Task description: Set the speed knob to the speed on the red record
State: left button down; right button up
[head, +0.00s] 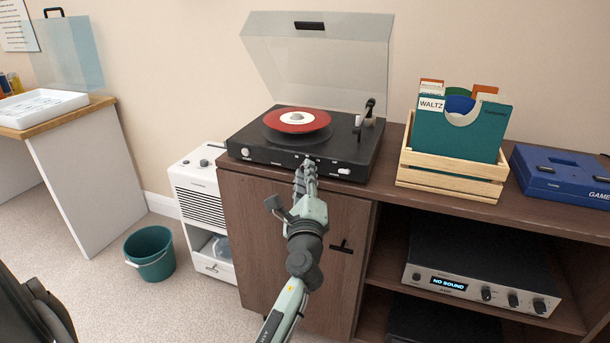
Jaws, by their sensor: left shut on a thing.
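The black record player (362,148) stands on the wooden cabinet with its clear lid (322,62) raised. The red record (298,120) lies on its platter; any print on its pale label is too small to read. My left gripper (307,167) reaches up to the middle of the player's front edge. It is shut on the speed knob (308,160), which its fingers mostly hide, so its setting cannot be read. Other pale knobs sit at the front left (245,152) and front right (344,171). My right gripper is not in view.
A wooden crate (452,184) of record sleeves and a blue game box (562,178) stand right of the player. An amplifier (480,284) reading "NO SOUND" is on the shelf below. A white appliance (198,205) and a green bucket (150,254) stand left of the cabinet.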

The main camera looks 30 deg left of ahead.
pick_arm(q)
jog(key=c, duration=1.4)
grip_release()
jog(key=shift+o, duration=0.2)
jog(key=shift+s, duration=0.1)
jog(key=v, duration=1.2)
